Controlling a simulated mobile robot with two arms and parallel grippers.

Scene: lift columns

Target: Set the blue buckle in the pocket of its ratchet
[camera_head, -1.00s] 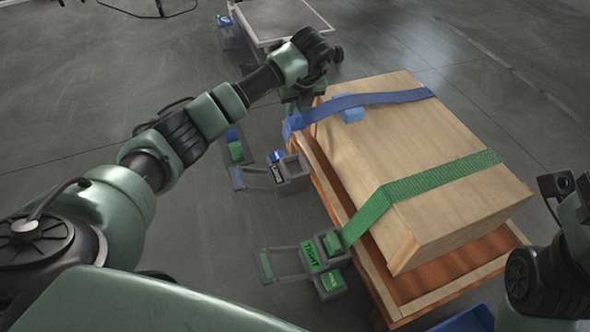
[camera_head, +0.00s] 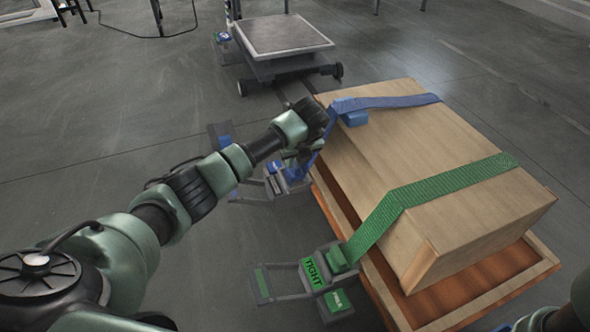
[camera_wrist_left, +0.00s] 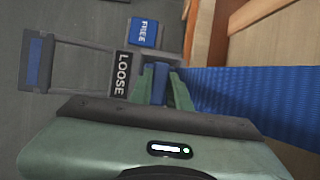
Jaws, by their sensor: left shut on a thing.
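My left gripper (camera_head: 303,160) is low beside the crate's left side, above the blue strap's ratchet (camera_head: 270,186). In the left wrist view its fingers (camera_wrist_left: 157,88) are shut on the blue buckle (camera_wrist_left: 159,86), at the end of the blue strap (camera_wrist_left: 250,97). The strap (camera_head: 395,102) runs over the crate and down to the gripper. The grey ratchet frame (camera_wrist_left: 70,52) has a label reading LOOSE (camera_wrist_left: 122,73) and a blue label reading FREE (camera_wrist_left: 145,33). The fingers are close to the ratchet; its pocket is hidden, so I cannot tell whether the buckle is inside.
A wooden crate (camera_head: 430,150) sits on a wooden pallet (camera_head: 470,302). A green strap (camera_head: 440,187) crosses it to a ratchet labelled TIGHT (camera_head: 315,270). A blue block (camera_head: 353,119) is at the crate's top edge. A grey cart (camera_head: 282,35) stands behind.

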